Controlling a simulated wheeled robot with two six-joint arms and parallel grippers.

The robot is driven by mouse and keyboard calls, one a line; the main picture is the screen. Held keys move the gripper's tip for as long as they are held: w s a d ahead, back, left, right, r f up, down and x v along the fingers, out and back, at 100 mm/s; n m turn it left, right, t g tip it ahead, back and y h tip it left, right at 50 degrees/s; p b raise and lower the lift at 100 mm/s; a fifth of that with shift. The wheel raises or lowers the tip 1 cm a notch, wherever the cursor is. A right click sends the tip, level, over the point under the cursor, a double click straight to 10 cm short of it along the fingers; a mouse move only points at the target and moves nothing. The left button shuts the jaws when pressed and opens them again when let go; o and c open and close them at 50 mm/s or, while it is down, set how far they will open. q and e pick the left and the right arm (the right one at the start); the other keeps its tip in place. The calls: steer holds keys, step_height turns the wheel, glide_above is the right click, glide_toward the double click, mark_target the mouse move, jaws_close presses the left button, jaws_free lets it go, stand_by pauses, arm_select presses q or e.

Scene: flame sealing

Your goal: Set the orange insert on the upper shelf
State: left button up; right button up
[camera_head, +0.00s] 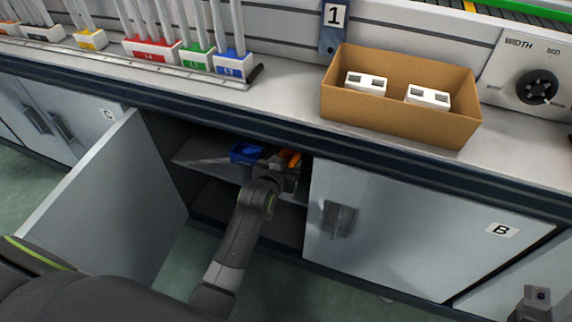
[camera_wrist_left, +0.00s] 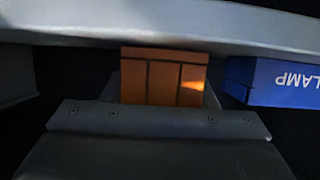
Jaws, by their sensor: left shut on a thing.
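The orange insert (camera_head: 294,160) is inside the open cabinet, at the upper shelf (camera_head: 198,153). My left gripper (camera_head: 284,166) reaches in through the doorway and is shut on it. In the left wrist view the grooved insert (camera_wrist_left: 162,78) sits between the fingers (camera_wrist_left: 163,92), close to the grey shelf edge (camera_wrist_left: 150,22). I cannot tell whether the insert touches the shelf. A blue box (camera_head: 246,153) stands on the upper shelf left of the gripper. In the left wrist view the blue box (camera_wrist_left: 285,82) shows upside-down lettering like LAMP. My right gripper's fingers do not show.
The left cabinet door (camera_head: 110,190) is swung open; door B (camera_head: 420,220) is shut on the right. The counter (camera_head: 290,100) overhangs the opening. A brown bin (camera_head: 400,115) with white blocks stands on it. The upper shelf's left part looks bare.

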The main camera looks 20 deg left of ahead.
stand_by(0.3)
arm_select(q)
steer(key=o, duration=1.1)
steer(key=shift+f, duration=0.15)
steer(key=shift+c, duration=0.2)
